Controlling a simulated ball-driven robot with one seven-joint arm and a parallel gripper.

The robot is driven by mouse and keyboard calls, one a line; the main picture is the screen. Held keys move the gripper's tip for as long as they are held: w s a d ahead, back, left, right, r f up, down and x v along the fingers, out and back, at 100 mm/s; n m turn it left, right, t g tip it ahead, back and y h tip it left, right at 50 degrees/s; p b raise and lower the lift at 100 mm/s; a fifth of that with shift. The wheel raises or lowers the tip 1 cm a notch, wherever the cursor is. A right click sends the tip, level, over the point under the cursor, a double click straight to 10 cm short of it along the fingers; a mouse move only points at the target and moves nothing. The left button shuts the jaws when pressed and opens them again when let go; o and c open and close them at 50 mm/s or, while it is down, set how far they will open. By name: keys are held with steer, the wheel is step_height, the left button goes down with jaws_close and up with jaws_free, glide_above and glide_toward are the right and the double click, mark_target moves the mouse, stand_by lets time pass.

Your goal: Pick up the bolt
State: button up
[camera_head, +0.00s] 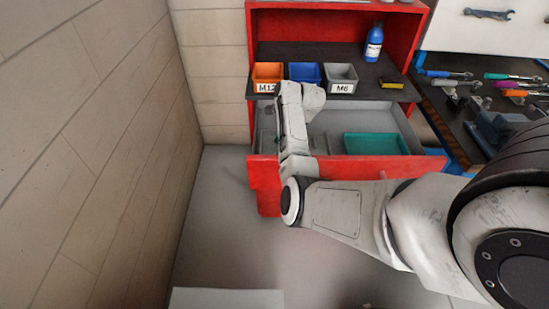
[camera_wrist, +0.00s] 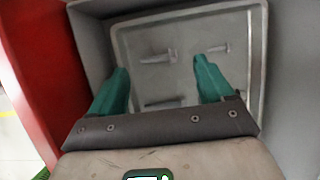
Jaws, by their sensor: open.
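In the wrist view, my gripper (camera_wrist: 161,66) is open, with its two green fingers apart and nothing held between them. Three small grey bolts lie in a grey tray (camera_wrist: 124,42). One bolt (camera_wrist: 158,57) lies between and slightly beyond the fingertips. A second bolt (camera_wrist: 214,48) lies near the right fingertip. A third bolt (camera_wrist: 165,103) lies lower in the picture, between the fingers and partly hidden by the gripper body. In the head view, my arm reaches down into the open drawer, and the fingers and bolts are hidden there.
The red drawer front (camera_head: 345,168) and grey drawer walls surround my gripper closely. A teal tray (camera_head: 375,144) sits in the drawer's right part. Above stand an orange M12 bin (camera_head: 267,71), a blue bin (camera_head: 305,72), a grey M6 bin (camera_head: 341,73) and a blue bottle (camera_head: 374,43).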

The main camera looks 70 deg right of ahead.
steer(key=x, duration=0.4)
steer(key=shift+s+f, duration=0.15)
steer(key=shift+f, duration=0.1)
steer(key=c, duration=1)
